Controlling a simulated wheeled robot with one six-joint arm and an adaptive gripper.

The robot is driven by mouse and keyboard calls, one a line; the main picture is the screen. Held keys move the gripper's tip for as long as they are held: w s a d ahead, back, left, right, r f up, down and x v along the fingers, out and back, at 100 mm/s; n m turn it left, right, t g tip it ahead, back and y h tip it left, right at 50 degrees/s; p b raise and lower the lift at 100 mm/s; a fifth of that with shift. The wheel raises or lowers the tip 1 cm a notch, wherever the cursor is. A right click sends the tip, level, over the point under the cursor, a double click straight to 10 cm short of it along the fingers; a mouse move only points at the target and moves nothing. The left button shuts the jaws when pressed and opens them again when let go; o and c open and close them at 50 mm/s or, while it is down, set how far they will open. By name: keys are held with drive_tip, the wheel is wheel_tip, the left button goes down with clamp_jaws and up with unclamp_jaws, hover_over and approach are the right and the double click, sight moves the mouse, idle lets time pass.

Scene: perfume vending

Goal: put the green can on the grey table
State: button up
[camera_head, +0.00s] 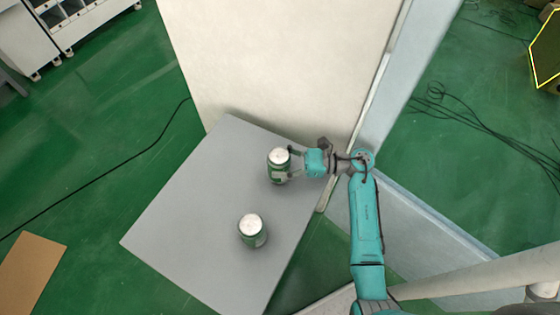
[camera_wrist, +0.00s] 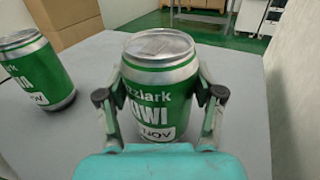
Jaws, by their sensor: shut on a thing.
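A green can (camera_head: 279,168) with a silver top is between the fingers of my gripper (camera_head: 292,164), over the far right part of the grey table (camera_head: 190,215). In the wrist view the same can (camera_wrist: 160,85) is upright, and my gripper (camera_wrist: 160,108) is shut on its sides. The can's base is hidden by my gripper, so I cannot tell whether it touches the table. A second green can (camera_head: 253,232) stands upright on the table nearer the front, apart from my gripper. It also shows at the left of the wrist view (camera_wrist: 38,72).
A tall cream panel (camera_head: 280,60) rises right behind the table. The left part of the tabletop is clear. Cardboard boxes (camera_wrist: 65,17) show at the back left in the wrist view. Black cables (camera_head: 470,115) lie on the green floor at the right.

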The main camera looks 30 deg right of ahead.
drive_tip(key=shift+f, duration=0.25)
drive_tip(key=o, duration=1.5)
drive_tip(key=shift+r, duration=0.1)
drive_tip(key=shift+s+d, duration=0.15)
drive_tip(key=shift+d, duration=0.15)
drive_tip(key=v, duration=0.7)
